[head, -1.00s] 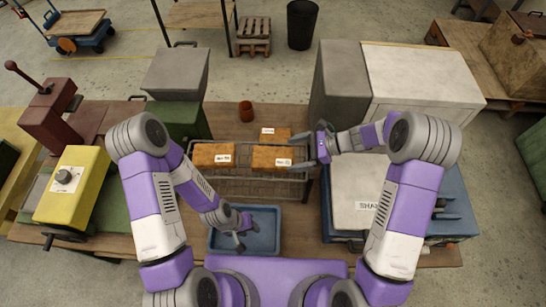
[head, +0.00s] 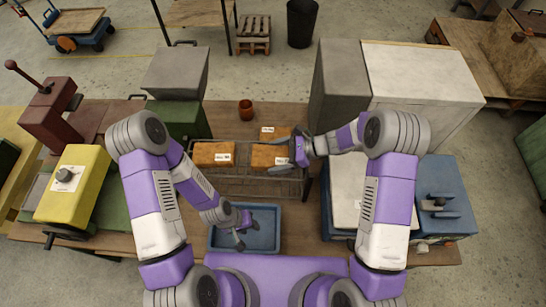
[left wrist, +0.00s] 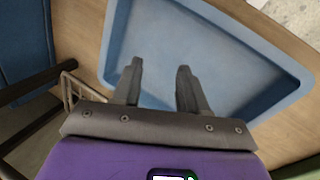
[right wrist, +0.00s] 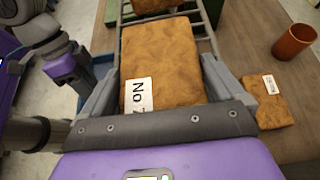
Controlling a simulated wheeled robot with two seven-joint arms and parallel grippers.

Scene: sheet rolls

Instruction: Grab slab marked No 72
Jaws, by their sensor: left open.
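An orange-brown slab (head: 266,153) lies at the right end of the wire rack. In the right wrist view the same slab (right wrist: 160,55) has a white label reading "No 7", its remaining part hidden by my gripper. My right gripper (right wrist: 160,75) has one finger along each long side of this slab; whether they press on it I cannot tell. In the head view my right gripper (head: 297,158) is at the slab's right end. My left gripper (head: 246,230) is open and empty above the blue tray (head: 270,248); its fingers (left wrist: 159,68) point over the tray.
A second labelled slab (head: 208,150) lies left on the rack (head: 235,186). A smaller labelled slab (head: 275,129) lies behind, near a brown cup (head: 246,110). A grey box (head: 338,85) stands behind the right arm. A yellow machine (head: 75,185) is at the left.

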